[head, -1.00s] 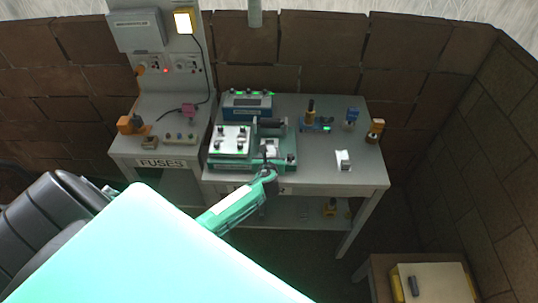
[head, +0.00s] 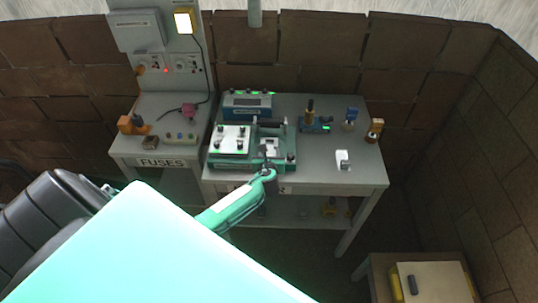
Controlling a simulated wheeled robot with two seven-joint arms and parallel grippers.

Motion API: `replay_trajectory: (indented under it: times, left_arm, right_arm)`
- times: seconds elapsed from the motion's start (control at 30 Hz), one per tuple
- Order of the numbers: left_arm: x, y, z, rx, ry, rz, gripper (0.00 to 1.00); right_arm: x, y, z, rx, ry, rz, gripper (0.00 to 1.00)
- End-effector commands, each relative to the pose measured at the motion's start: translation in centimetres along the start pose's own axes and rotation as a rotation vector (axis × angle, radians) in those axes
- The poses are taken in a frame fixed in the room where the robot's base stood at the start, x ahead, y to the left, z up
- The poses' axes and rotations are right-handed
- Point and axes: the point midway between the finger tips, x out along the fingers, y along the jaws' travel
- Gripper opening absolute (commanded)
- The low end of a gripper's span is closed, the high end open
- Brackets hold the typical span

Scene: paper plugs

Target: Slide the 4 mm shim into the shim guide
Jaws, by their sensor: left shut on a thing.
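My left gripper (head: 268,164) comes in from the lower left, its fingers over the front right part of the green device (head: 290,165) on the grey table. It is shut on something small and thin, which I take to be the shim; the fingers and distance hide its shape. I cannot tell whether it touches the device. A small white piece (head: 270,148) shows on the device just beyond the fingertips. I cannot tell which part is the shim guide. My right gripper is not in view.
A white panel with dark knobs (head: 230,139) sits left of the fingers, and a blue unit (head: 247,105) behind. A white block (head: 343,160) and a blue item (head: 350,118) stand right. The table's (head: 325,182) front right is mostly clear.

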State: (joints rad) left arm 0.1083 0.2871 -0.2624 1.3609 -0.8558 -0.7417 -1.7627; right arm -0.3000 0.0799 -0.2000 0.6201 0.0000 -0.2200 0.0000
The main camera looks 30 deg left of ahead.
Motion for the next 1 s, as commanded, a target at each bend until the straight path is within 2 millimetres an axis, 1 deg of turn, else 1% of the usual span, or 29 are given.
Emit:
replay_trajectory:
  times: [0.23,0.53,1.0]
  left_arm:
    - [0.28,0.08,0.12,0.000,-0.001,0.001,0.21]
    - [-0.07,0.08,0.18,0.000,-0.002,0.001,0.21]
    - [-0.10,0.10,0.09,0.000,-0.002,0.001,0.21]
  right_arm:
    - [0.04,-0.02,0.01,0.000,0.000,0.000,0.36]
    - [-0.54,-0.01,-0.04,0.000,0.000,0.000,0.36]
    - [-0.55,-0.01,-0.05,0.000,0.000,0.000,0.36]
